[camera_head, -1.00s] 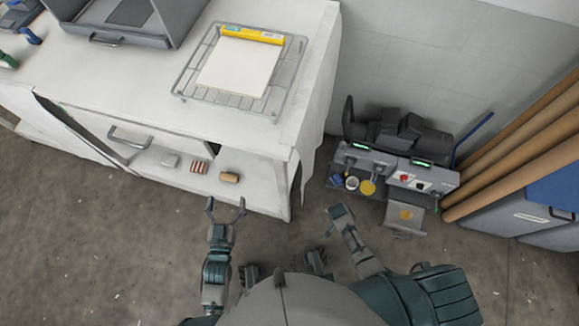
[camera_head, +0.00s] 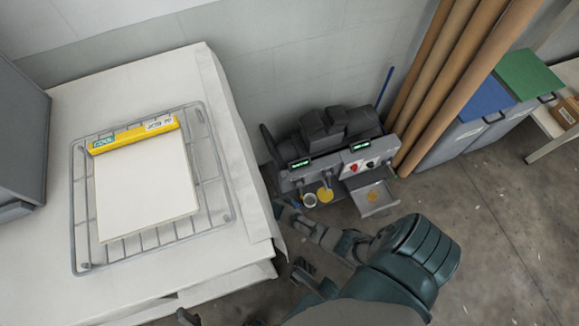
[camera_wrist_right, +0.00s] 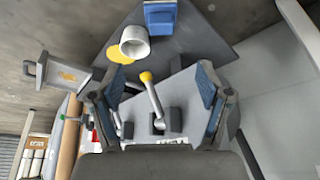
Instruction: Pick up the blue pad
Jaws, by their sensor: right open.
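The blue pad (camera_wrist_right: 160,17) shows at the top of the right wrist view, on the machine's grey surface beside a white cup. In the head view I cannot make it out clearly; my right arm is near that spot. My right gripper (camera_wrist_right: 160,88) is open, its two blue-padded fingers spread to either side of a yellow-tipped lever in the picture. The pad lies beyond the fingertips, apart from them. In the head view the right gripper (camera_head: 284,210) is at the machine's front left. My left gripper is not clearly visible.
The grey machine (camera_head: 340,160) has a white cup (camera_head: 309,200), a yellow disc (camera_head: 325,195) and a low tray (camera_head: 372,198). The white table (camera_head: 55,290) with a wire rack (camera_head: 222,190) stands left. Brown rolls (camera_head: 450,80) and bins (camera_head: 455,135) are right.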

